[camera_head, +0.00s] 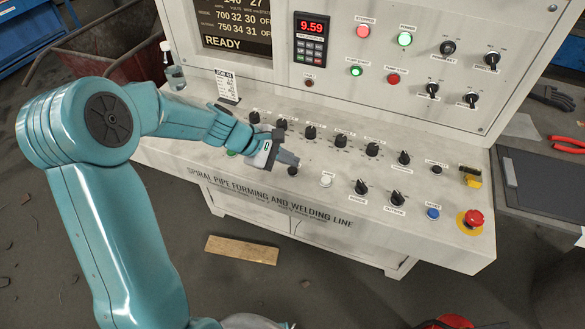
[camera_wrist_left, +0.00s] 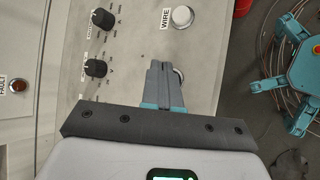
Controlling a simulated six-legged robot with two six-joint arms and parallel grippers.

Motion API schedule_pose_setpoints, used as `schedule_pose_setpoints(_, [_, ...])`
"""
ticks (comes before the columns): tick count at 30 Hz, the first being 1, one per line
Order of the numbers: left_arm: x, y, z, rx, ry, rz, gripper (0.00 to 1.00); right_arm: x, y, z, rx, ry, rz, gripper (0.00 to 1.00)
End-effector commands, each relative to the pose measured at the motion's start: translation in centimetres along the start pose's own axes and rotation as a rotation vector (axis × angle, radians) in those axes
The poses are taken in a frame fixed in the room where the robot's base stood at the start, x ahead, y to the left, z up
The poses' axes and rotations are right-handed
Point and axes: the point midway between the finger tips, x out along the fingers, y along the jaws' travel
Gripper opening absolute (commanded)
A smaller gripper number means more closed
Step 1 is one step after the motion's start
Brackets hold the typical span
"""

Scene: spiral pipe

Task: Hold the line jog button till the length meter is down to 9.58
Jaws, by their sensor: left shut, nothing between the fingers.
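The length meter (camera_head: 312,26) on the upright panel shows 9.59 in red digits. My left gripper (camera_head: 291,160) is shut and empty, its fingertips low over the sloping console. In the left wrist view the shut fingers (camera_wrist_left: 163,67) cover most of a round button with a pale metal rim (camera_wrist_left: 181,76). I take this as the line jog button, but its label is hidden. A dark part of it (camera_head: 292,171) shows under the fingertips in the head view. I cannot tell whether the fingers press it or only hover. My right gripper is not in view.
The white WIRE button (camera_head: 326,179) sits just right of the fingertips. Several black knobs (camera_head: 372,149) stand in a row behind. A blue button (camera_head: 433,213) and a red emergency stop (camera_head: 473,218) are at the right. A wooden board (camera_head: 242,249) lies on the floor.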

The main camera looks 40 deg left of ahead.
Motion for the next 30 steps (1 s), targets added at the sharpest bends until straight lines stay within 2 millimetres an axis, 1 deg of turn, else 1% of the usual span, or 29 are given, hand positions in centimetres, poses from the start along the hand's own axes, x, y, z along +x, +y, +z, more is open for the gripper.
schedule_pose_setpoints(8, [0.1,-0.1,-0.1,0.0,0.0,0.0,0.0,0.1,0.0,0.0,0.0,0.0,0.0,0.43])
schedule_pose_setpoints(15, [0.7,-0.5,-0.5,0.0,0.0,0.0,0.0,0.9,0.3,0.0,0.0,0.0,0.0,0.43])
schedule_pose_setpoints(30, [0.7,-0.5,-0.5,0.0,0.0,0.0,0.0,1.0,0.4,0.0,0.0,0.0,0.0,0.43])
